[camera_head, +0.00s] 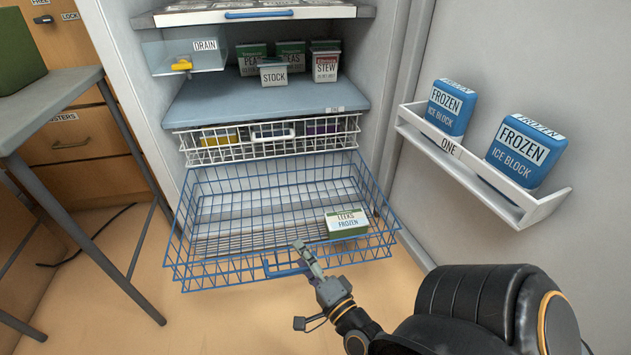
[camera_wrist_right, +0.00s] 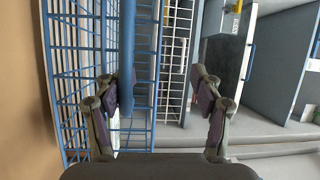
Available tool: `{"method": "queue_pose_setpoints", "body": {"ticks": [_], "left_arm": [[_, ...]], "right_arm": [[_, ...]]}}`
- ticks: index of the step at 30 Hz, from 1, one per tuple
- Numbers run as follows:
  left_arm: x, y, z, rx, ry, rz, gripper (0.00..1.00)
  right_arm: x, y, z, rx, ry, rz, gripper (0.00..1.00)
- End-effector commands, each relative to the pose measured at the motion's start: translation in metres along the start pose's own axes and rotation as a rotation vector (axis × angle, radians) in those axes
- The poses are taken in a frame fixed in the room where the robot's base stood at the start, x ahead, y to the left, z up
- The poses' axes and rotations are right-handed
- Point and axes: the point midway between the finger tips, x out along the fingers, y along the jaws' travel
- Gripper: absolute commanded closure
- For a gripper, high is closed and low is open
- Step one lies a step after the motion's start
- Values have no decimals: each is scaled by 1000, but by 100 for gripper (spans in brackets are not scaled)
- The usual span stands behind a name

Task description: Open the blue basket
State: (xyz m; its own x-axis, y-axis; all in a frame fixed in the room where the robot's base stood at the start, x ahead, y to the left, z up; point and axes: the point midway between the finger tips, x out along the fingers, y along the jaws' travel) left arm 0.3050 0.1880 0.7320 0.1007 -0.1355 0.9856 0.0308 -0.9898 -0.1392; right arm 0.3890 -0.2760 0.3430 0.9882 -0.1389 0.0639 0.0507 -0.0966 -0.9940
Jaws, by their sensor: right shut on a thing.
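The blue wire basket (camera_head: 185,245) is at the bottom of the freezer and stands well out past the shelf above it. A blue handle (camera_head: 285,268) is on its front. A box labelled leeks, frozen (camera_head: 347,222) lies in its right part; the rest of the basket looks empty. In the right wrist view the blue handle (camera_wrist_right: 127,50) lies by the left finger of my right gripper (camera_wrist_right: 160,88). My left gripper is not in view.
A white wire basket (camera_head: 270,140) sits above, under a shelf with tubs (camera_head: 274,72). The open door at right carries a rack (camera_head: 470,165) with two blue ice blocks (camera_head: 525,150). A grey table (camera_head: 45,112) stands at left. Floor in front is clear.

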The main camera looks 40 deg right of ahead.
Motion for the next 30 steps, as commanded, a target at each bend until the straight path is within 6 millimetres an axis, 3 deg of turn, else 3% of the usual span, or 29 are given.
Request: {"method": "queue_pose_setpoints", "body": {"ticks": [1,7,16,18,30], "left_arm": [[-2,0,0,0,0,0,60],[-10,1,1,0,0,0,60],[-23,3,2,0,0,0,60],[-25,3,2,0,0,0,60],[-25,3,2,0,0,0,60]], "right_arm": [[-3,-11,-1,0,6,-26,59],[-20,-9,0,1,6,-25,53],[-44,-6,0,3,6,-24,59],[-48,-6,0,3,6,-24,66],[-53,-5,0,6,5,-18,66]]}}
